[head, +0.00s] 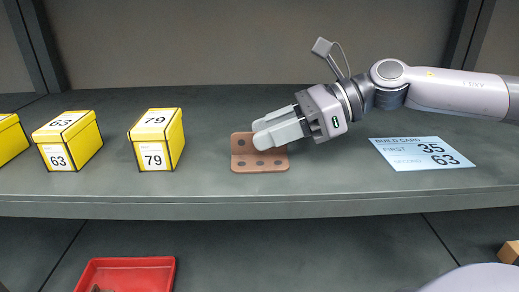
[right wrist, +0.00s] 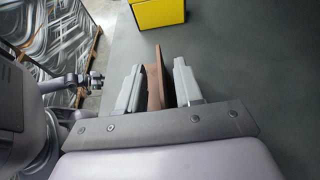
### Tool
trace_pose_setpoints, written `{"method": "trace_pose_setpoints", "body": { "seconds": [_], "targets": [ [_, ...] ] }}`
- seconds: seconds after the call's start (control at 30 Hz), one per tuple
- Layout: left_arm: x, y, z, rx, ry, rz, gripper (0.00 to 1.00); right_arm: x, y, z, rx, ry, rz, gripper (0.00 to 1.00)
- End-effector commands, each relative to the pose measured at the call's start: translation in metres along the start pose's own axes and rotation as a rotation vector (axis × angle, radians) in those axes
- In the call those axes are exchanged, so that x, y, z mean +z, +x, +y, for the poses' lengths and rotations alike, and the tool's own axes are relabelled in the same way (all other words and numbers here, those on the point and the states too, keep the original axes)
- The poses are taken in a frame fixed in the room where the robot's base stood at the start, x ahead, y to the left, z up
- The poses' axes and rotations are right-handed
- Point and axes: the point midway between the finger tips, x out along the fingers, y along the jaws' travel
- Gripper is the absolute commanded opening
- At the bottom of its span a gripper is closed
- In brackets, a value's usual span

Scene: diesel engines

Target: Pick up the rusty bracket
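The rusty bracket (head: 262,162) is a reddish-brown angled piece with holes, resting on the grey shelf in the head view. My right gripper (head: 277,132) reaches in from the right, with its pale fingers over the bracket's upright plate and hiding part of it. In the right wrist view, the bracket (right wrist: 157,78) stands between the two grey fingers of the right gripper (right wrist: 160,88). The fingers are apart, with the thin plate between them and no clear grip on it. My left gripper does not show in the head view.
Yellow boxes labelled 79 (head: 157,138) and 63 (head: 68,141) stand left of the bracket, with another at the left edge. A blue-white card (head: 421,153) lies at the right. A red tray (head: 125,275) is below the shelf (head: 350,190). Shelf space beside the bracket is clear.

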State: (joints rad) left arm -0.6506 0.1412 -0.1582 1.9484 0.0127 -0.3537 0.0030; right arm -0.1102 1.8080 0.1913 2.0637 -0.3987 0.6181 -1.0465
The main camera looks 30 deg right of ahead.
Motion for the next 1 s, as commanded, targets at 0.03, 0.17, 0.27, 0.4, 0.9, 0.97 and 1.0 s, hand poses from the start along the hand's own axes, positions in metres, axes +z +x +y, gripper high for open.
{"method": "trace_pose_setpoints", "body": {
  "seconds": [0.03, 0.17, 0.27, 0.4, 0.9, 0.97, 1.0],
  "targets": [
    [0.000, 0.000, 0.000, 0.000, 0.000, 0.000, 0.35, -0.002, 0.004, 0.000, 0.001, 0.003, 0.004, 0.35],
    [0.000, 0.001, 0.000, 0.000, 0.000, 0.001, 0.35, -0.001, 0.012, 0.000, 0.001, 0.002, 0.003, 0.35],
    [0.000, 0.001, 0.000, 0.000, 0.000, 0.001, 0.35, -0.001, 0.017, 0.000, 0.000, 0.002, 0.002, 0.35],
    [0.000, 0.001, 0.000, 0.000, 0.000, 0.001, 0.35, -0.001, 0.020, 0.000, 0.000, 0.000, 0.001, 0.35],
    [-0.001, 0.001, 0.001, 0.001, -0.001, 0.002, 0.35, 0.001, 0.020, 0.000, -0.001, -0.001, -0.002, 0.00],
    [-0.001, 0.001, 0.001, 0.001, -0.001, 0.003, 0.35, 0.001, 0.020, 0.000, -0.001, 0.000, -0.002, 0.00],
    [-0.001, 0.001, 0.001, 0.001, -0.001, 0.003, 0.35, 0.001, 0.020, 0.000, -0.001, 0.000, -0.002, 0.00]
  ]
}}
